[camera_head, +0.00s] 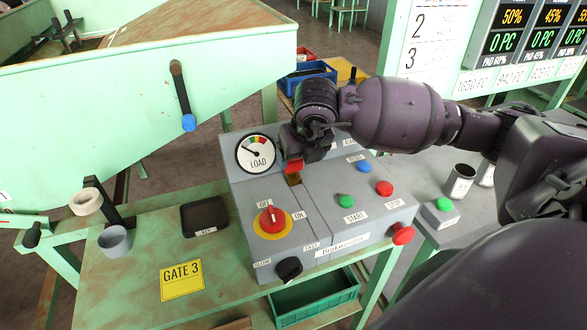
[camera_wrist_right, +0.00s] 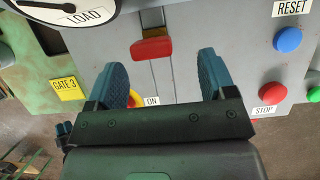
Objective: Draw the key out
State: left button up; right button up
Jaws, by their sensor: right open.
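The key shows as a red head (camera_head: 293,166) on the grey control box (camera_head: 340,245), just right of the LOAD gauge, with a small brass-coloured part below it. In the right wrist view the red key head (camera_wrist_right: 152,49) lies ahead of and between the two blue fingertips. My right gripper (camera_wrist_right: 162,72) is open and empty, with clear space on both sides of the key. In the head view my right gripper (camera_head: 302,145) hangs just above the key, and its fingers are partly hidden. My left gripper is not in view.
A black tray (camera_head: 205,216) with a small label lies on the green table left of the box. The box carries a red rotary switch (camera_head: 271,218), a black knob (camera_head: 288,269) and several push buttons. A yellow GATE 3 sign (camera_head: 181,281) lies front left.

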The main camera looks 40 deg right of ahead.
aim_at(295, 161)
jog(key=x, duration=0.4)
jog(key=shift+w+a+f+p, duration=0.15)
jog(key=shift+w+a+p, duration=0.1)
jog(key=shift+a+p, duration=0.15)
jog(key=shift+w+d+f, duration=0.1)
jog(key=shift+w+f, duration=0.05)
jog(key=shift+f, duration=0.35)
jog(key=c, duration=1)
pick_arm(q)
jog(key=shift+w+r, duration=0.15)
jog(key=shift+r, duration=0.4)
pick_arm(e)
jog(key=shift+r, duration=0.1)
jog(key=shift+r, duration=0.3)
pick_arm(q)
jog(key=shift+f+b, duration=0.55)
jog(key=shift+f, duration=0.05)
pick_arm(e)
notch_tip(295, 161, up, 19)
jog(key=shift+r, duration=0.15)
